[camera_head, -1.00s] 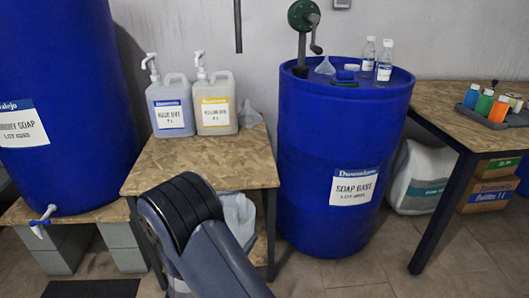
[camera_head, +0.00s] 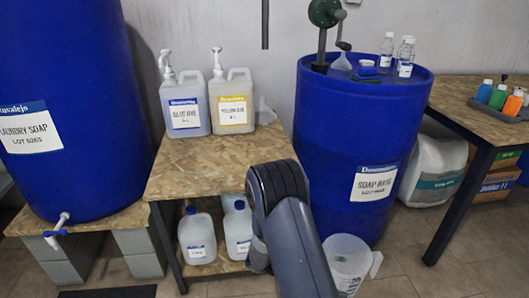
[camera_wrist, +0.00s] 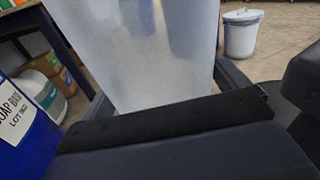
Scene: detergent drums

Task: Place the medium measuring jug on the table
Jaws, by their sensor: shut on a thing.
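A translucent whitish measuring jug (camera_head: 347,265) shows low in the head view, right of my arm and in front of the soap-base drum. In the wrist view the jug (camera_wrist: 150,50) fills the space between the fingers of my gripper (camera_wrist: 165,88), which is shut on it. My arm hides the gripper in the head view. I cannot tell the jug's size mark. A wood-topped table (camera_head: 225,165) stands left of my arm, with a lower shelf. Another wood-topped table (camera_head: 470,110) stands at the right.
The soap-base drum (camera_head: 345,135) carries a pump and small bottles. A laundry-soap drum (camera_head: 60,90) is far left. A tray of bottles (camera_head: 500,108) is on the right table.

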